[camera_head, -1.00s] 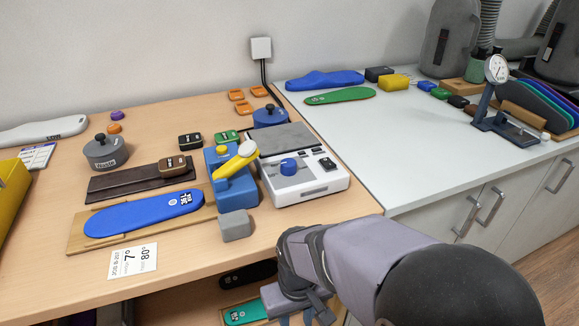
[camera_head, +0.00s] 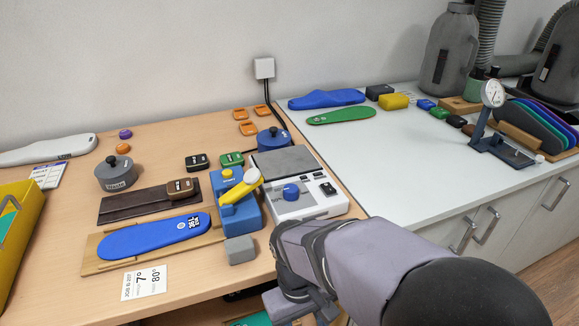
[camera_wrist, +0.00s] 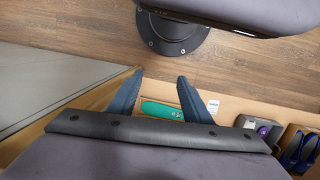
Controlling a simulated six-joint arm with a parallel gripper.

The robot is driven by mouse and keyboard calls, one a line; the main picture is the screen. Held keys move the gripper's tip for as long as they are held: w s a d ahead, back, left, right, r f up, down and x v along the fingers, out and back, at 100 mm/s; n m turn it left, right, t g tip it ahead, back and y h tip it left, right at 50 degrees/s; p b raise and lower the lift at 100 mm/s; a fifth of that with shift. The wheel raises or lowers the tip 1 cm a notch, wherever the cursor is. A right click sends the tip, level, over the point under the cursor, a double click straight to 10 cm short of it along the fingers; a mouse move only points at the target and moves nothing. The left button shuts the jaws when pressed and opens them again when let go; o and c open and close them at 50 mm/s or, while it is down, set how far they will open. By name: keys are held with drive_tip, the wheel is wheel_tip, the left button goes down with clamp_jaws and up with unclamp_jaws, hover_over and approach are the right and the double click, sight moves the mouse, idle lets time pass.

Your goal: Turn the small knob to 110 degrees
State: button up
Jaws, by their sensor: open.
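The small blue knob (camera_head: 291,192) sits on the front of a white machine with a grey top plate (camera_head: 284,162), near the right end of the wooden table. My gripper is below and in front of the table edge, mostly hidden behind my arm in the head view. In the wrist view my gripper (camera_wrist: 158,88) is open and empty, its two dark blue fingers spread apart. The knob is not in the wrist view.
A blue block with a yellow lever (camera_head: 240,188) stands left of the machine, with a grey block (camera_head: 239,250) before it. A blue insole (camera_head: 155,237) lies on a wooden board. In the wrist view, a green insole (camera_wrist: 162,110) lies below the fingers. The white counter (camera_head: 400,150) has free room.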

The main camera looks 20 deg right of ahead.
wheel_tip(320, 180, up, 7)
drive_tip(key=n+p, duration=0.1)
drive_tip(key=p, duration=0.3)
wheel_tip(320, 180, up, 22)
drive_tip(key=n+t+p, duration=0.1)
drive_tip(key=n+p, duration=1.7)
drive_tip(key=p, duration=0.9)
hover_over(290, 188)
drive_tip(key=shift+s+a+r+y, duration=0.15)
drive_tip(key=shift+s+a+y, duration=0.05)
drive_tip(key=shift+s+y, duration=0.15)
drive_tip(key=shift+w+d+n+p, duration=0.1)
drive_tip(key=shift+w+n+p, duration=0.2)
drive_tip(key=shift+w, duration=0.3)
drive_tip(key=shift+s+f+p, duration=0.2)
drive_tip(key=shift+f+p, duration=1.05)
drive_tip(key=shift+f, duration=2.45)
drive_tip(key=c, duration=1)
drive_tip(key=shift+c, duration=0.2)
